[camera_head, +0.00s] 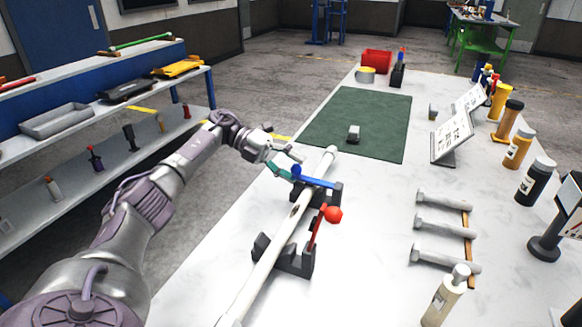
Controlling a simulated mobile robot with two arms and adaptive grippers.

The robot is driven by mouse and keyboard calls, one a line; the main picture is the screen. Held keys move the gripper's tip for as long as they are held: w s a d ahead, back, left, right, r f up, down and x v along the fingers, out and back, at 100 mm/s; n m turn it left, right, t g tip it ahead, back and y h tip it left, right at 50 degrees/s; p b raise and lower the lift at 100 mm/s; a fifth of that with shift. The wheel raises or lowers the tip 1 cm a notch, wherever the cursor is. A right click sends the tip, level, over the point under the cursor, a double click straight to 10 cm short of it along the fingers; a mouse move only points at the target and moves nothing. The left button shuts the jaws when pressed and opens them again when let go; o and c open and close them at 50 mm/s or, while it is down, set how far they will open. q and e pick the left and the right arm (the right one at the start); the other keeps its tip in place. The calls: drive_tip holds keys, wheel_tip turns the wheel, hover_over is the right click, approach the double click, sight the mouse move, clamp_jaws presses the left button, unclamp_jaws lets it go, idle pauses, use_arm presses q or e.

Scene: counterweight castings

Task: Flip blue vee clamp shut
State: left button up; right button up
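The blue vee clamp (318,182) is at the far end of a long white bar (269,262). Its blue lever lies low across the bar, with its knob end at the left, over a dark vee block (331,195). My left gripper (295,168) is at that knob end, with its fingers apart on either side of it. I cannot tell whether they press on it. A red clamp (318,230) with a red ball knob stands nearer, its lever raised beside the bar on another dark block (295,262). My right gripper is not in view.
A green mat (370,110) with a small grey block (354,132) lies beyond the bar. Several grey bolt-like parts (445,228) lie on a rack at right. Bottles (518,148) line the right edge. A blue shelf (195,90) stands at left. The white tabletop between bar and rack is clear.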

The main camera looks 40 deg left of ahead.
use_arm(q)
drive_tip(key=v, duration=0.7)
drive_tip(key=shift+a, duration=0.15)
drive_tip(key=shift+s, duration=0.1)
idle(0.3)
